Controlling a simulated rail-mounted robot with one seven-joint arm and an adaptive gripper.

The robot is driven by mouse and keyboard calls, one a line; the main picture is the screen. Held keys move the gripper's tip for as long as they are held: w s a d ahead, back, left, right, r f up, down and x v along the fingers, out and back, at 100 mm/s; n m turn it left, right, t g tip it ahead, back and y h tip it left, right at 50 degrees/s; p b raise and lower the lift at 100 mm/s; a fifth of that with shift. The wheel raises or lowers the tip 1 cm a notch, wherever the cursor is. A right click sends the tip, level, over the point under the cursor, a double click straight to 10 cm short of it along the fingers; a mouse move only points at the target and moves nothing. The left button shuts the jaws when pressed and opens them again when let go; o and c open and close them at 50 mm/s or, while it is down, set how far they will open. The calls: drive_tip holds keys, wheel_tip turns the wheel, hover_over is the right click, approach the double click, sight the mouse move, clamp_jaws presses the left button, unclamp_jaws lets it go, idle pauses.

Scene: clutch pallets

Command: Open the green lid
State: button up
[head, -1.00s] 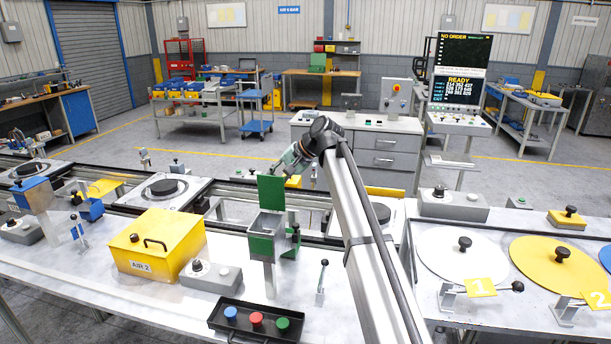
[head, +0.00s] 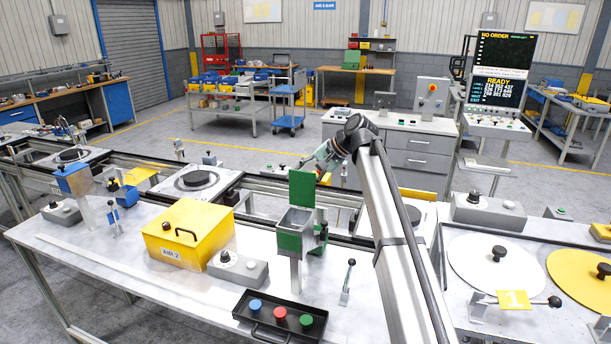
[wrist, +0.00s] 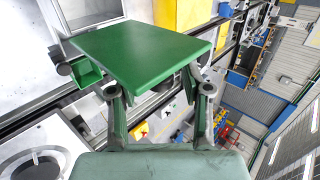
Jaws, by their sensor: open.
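The green lid (head: 302,191) stands upright at the back of a small green and grey box (head: 290,241) on a post, and the box's top is open. In the wrist view the lid (wrist: 140,52) is a large green plate just ahead of my gripper (wrist: 160,88). The box's grey open top (wrist: 88,14) shows at the upper left there. My gripper's fingers are spread apart at the lid's near edge, and the lid hides part of their tips. I cannot tell whether they touch it. In the head view my gripper is just behind and right of the lid, partly hidden.
A yellow box (head: 188,238) stands left of the green box. A black tray (head: 243,312) with blue, red and green buttons lies in front. A small lever (head: 346,283) stands to the right. The conveyor rail (head: 253,213) runs behind. White and yellow round lids are at the right.

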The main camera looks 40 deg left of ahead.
drive_tip(key=shift+d+r, duration=0.1)
drive_tip(key=v, duration=1.1)
drive_tip(key=shift+d+r, duration=0.25)
drive_tip(key=shift+r, duration=0.1)
drive_tip(key=shift+w, duration=0.15)
